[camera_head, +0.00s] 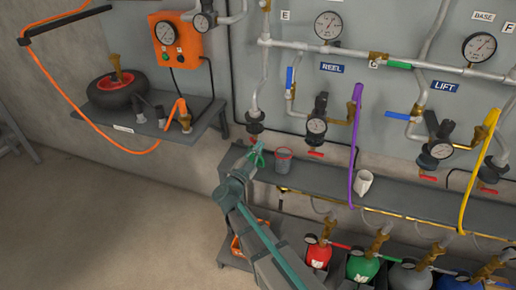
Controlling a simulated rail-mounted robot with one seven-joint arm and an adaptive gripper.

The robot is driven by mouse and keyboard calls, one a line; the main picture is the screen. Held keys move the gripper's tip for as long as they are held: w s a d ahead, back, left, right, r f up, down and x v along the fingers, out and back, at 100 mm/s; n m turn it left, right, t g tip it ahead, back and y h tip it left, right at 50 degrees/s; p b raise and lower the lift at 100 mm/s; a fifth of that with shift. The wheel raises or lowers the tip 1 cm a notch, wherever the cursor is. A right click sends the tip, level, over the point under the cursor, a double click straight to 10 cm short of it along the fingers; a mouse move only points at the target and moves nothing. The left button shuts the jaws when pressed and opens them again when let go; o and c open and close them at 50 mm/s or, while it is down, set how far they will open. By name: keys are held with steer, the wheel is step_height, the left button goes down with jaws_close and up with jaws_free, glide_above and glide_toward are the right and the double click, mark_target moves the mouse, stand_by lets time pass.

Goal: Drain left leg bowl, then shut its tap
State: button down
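Under the REEL label, the left leg has a black unit with a bowl and round gauge (316,126). A red tap handle (316,154) sits just below it. The liquid level in the bowl is too small to tell. A grey cup with a red rim (283,164) stands upright on the shelf, below and left of that tap. My gripper (258,153), with green fingers, is just left of the cup and appears apart from it. Its finger opening is too small to read, and I see nothing held in it.
The LIFT leg has a similar bowl and gauge (441,151) with a red tap (428,178). A white jug (363,183) stands on the shelf (325,185). A purple strap (355,145) and a yellow strap (474,170) hang in front. Several cylinders stand below.

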step_height(320, 180, up, 4)
steer(key=d+p, duration=0.2)
steer(key=d, duration=0.1)
steer(key=v, duration=1.1)
steer(key=shift+w+a+f+b, duration=0.15)
steer(key=shift+a+f+b, duration=0.05)
steer(key=shift+f+b, duration=0.15)
